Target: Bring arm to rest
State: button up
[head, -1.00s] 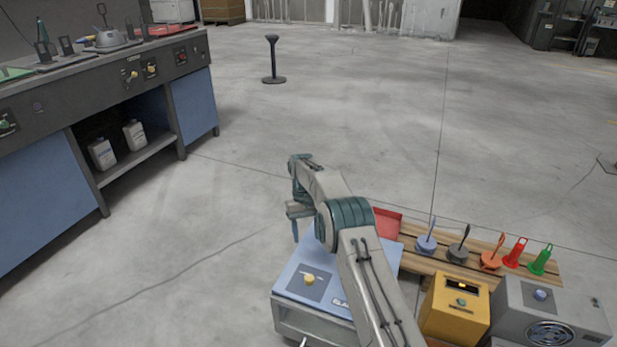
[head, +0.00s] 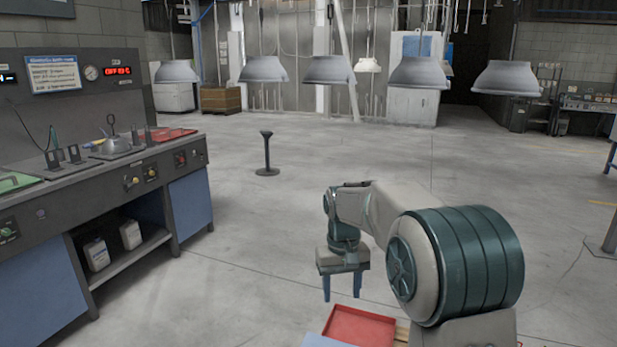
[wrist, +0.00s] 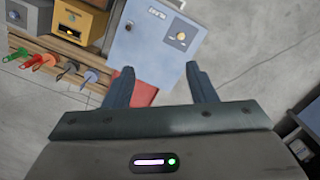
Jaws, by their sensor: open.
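My gripper (head: 341,286) points down in front of my body in the head view, its fingers apart and nothing between them. In the wrist view my gripper (wrist: 160,85) shows two spread fingers with empty space between them. The red tray also shows at the bottom of the head view (head: 360,328), below and right of the gripper.
Several grey hoods (head: 327,70) hang at the back. A workbench (head: 100,190) with blue panels stands at left. A black post (head: 266,153) stands on the floor. Several coloured handled items (wrist: 45,62) sit on a wooden slatted rack beside a yellow box (wrist: 80,22).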

jog(key=s+d+r+t+p, duration=0.1)
jog(key=s+r+p, duration=0.3)
jog(key=s, duration=0.4)
jog(key=s+d+r+m+t+p, duration=0.1)
jog(key=s+d+r+p, duration=0.3)
jog(key=s, duration=0.5)
jog(key=s+d+r+m+t+p, duration=0.1)
jog(key=s+r+p, duration=0.3)
jog(key=s, duration=0.5)
notch_tip(320, 180, up, 3)
jog(key=shift+d+f+t+p, duration=0.2)
jog(key=shift+d+t+p, duration=0.15)
jog(key=shift+d, duration=0.4)
